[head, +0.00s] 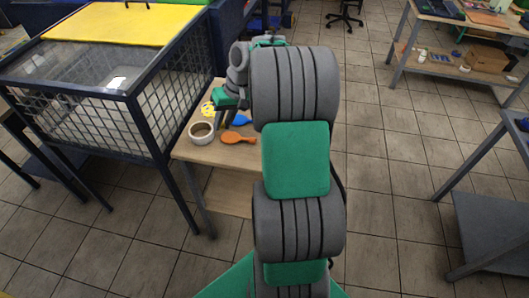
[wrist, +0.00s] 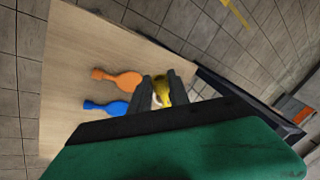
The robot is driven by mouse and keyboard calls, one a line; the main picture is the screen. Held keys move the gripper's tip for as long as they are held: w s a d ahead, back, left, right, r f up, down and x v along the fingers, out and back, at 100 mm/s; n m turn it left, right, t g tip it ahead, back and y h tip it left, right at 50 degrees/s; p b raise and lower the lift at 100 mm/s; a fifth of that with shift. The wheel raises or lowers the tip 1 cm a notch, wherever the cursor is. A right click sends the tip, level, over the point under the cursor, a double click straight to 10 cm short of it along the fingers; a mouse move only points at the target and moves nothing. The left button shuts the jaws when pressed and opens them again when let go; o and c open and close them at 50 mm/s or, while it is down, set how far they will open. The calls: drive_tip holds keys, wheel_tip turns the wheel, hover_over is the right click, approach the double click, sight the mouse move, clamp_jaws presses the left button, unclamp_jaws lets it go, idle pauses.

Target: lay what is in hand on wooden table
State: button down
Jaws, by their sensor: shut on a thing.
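The wooden table (head: 224,154) carries a flat orange balloon (head: 238,138) and a flat blue balloon (head: 241,119). In the wrist view the orange balloon (wrist: 117,77) and the blue balloon (wrist: 106,107) lie side by side on the bare tabletop (wrist: 75,62). My gripper (head: 227,116) is over the table, close to the blue balloon. In the wrist view a yellow balloon (wrist: 162,88) shows between the fingers of my gripper (wrist: 161,92), which is shut on it. The yellow balloon (head: 209,108) also shows left of the fingers in the head view. Its height above the table is unclear.
A white ring with a brown inside (head: 201,132) stands on the table's left part, near the balloons. A caged machine with a yellow top (head: 125,22) borders the table on the left. The table's front right is partly hidden by my arm.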

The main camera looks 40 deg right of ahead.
drive_tip(key=s+d+r+m+b, duration=0.1)
drive_tip(key=s+d, duration=0.1)
drive_tip(key=d, duration=0.9)
drive_tip(key=s+d+r+m, duration=0.1)
drive_tip(key=s+d, duration=0.2)
drive_tip(key=d, duration=0.8)
drive_tip(key=s+a+t+y+b, duration=0.1)
drive_tip(key=s+a+b, duration=0.3)
drive_tip(key=s+a, duration=1.55)
drive_tip(key=w+d+f, duration=0.2)
drive_tip(key=w+f, duration=0.1)
drive_tip(key=w+d+f, duration=0.3)
drive_tip(key=w, duration=0.1)
drive_tip(key=w+d+f, duration=0.3)
drive_tip(key=w, duration=0.1)
drive_tip(key=shift+w+f+p, duration=0.1)
drive_tip(key=shift+f+p, duration=0.2)
drive_tip(key=shift+f, duration=0.1)
wheel_tip(320, 180, down, 3)
drive_tip(key=shift+d+f+p, duration=0.15)
drive_tip(key=shift+p, duration=0.15)
drive_tip(key=shift+f+b, duration=0.35)
drive_tip(key=shift+f, duration=0.15)
drive_tip(key=shift+f, duration=0.1)
